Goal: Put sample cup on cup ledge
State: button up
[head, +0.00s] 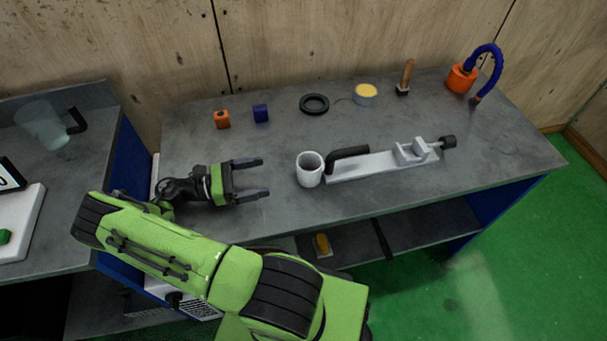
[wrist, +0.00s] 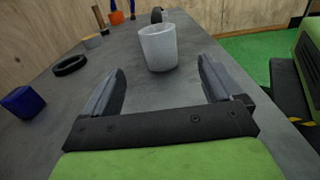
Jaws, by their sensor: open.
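The white, open-topped cup (head: 309,171), which I take as the sample cup, stands upright on the grey workbench. It also shows in the wrist view (wrist: 158,48), beyond and between my fingertips. My gripper (head: 264,177) is open and empty, low over the bench to the left of the cup, with its fingers pointing at it and a gap between. A light grey fixture plate (head: 379,168) lies just right of the cup, with a black curved bar (head: 348,156) at its near end and a small vise (head: 415,152). I cannot tell which part is the cup ledge.
An orange block (head: 222,119), blue block (head: 261,113), black ring (head: 314,103), yellow-topped tin (head: 365,94), wooden-handled tool (head: 406,78) and orange item with a blue hose (head: 462,78) stand along the back. A clear jug (head: 42,125) is on the left bench. The bench front right is clear.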

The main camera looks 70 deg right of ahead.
aim_at(316, 165)
jog(key=b+x, duration=0.1)
jog(key=x, duration=1.5)
jog(key=shift+d, duration=0.2)
jog(key=shift+w, duration=0.1)
jog(key=c, duration=1.1)
notch_tip(316, 165, up, 10)
jog(key=p, duration=0.2)
jog(key=shift+p, duration=0.35)
jog(key=shift+c, duration=0.2)
